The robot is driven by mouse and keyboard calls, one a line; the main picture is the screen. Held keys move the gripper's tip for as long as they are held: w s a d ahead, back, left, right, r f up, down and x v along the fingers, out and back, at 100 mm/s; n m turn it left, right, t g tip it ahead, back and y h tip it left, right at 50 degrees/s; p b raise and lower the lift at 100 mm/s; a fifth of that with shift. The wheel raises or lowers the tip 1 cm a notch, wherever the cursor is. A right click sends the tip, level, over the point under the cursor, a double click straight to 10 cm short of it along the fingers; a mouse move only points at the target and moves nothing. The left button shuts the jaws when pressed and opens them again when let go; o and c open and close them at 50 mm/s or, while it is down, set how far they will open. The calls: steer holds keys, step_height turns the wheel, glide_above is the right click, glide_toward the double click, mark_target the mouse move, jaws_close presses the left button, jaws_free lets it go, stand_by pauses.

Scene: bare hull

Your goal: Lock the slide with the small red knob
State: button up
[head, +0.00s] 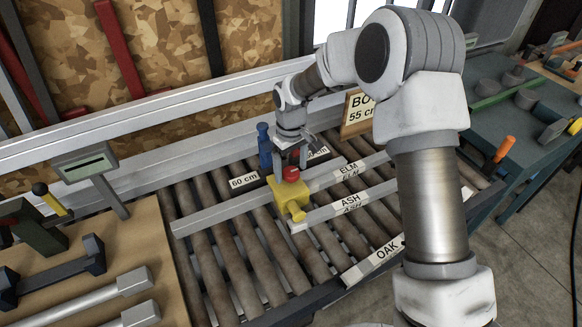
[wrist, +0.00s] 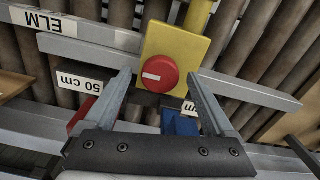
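The yellow slide (head: 283,200) sits on a grey rail across the rollers in the head view. The small red knob (head: 291,174) is on top of it. In the wrist view the round red knob (wrist: 161,74) stands on the yellow slide (wrist: 178,45), with a white line running from its centre toward the left. My gripper (head: 291,165) is over the knob. In the wrist view my gripper (wrist: 160,75) is open, one finger to each side of the knob, with visible gaps between. I cannot tell the height of the fingertips above the slide.
A blue post (head: 264,146) stands behind the slide, beside the "60 cm" label (head: 244,182). Rails marked ELM (head: 349,172) and ASH (head: 351,203) lie close by.

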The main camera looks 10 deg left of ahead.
mark_target(291, 172)
step_height(291, 172, up, 18)
steer(key=shift+f, duration=0.25)
stand_by(0.4)
stand_by(0.3)
